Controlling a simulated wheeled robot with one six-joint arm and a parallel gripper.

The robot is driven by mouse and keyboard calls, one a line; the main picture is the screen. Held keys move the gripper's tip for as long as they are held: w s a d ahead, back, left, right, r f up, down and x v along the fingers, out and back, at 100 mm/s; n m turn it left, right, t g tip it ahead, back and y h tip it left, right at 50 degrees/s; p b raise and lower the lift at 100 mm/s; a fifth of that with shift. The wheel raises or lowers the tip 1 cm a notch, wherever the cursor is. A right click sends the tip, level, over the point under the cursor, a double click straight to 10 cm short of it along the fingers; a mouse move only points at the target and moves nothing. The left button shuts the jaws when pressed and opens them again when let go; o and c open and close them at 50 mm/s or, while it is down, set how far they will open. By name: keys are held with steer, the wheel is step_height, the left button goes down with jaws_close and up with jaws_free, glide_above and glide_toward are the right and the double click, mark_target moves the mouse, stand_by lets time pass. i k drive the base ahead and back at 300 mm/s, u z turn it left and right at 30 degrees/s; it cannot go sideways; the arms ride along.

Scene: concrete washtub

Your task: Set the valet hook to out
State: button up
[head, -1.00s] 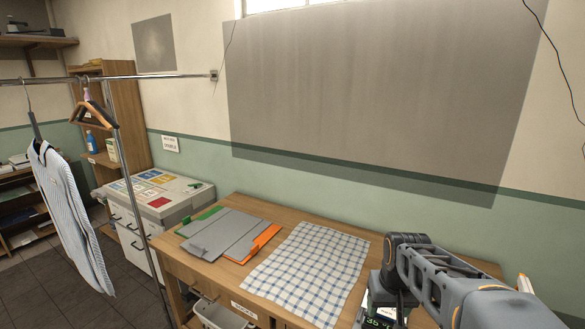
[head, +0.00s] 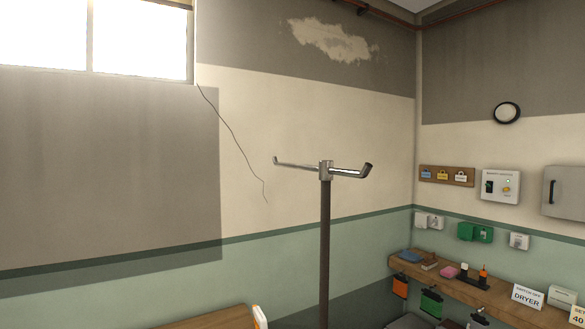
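A dark upright pole (head: 325,250) stands in the middle of the head view. A shiny metal crossbar (head: 326,171) is clamped at its top. The bar's right end is thicker and bends up like a hook (head: 366,170). Its thinner left end (head: 277,160) also turns up. No label on it names it as the valet hook, so I cannot tell for sure that it is. The pole's foot is below the frame. My gripper is not in view.
A wooden shelf (head: 465,284) on the right wall holds small items and signs, one reading DRYER (head: 527,296). Above it hang a control box (head: 500,186) and a grey cabinet (head: 565,192). A wooden tabletop corner (head: 215,319) shows at the bottom.

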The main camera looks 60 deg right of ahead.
mark_target(325, 169)
steer(key=z, duration=1.35)
steer(key=k, duration=1.3)
steer(key=z, duration=0.1)
steer(key=i, duration=0.5)
steer(key=z, duration=0.6)
steer(key=i, duration=0.8)
steer(key=u, duration=0.3)
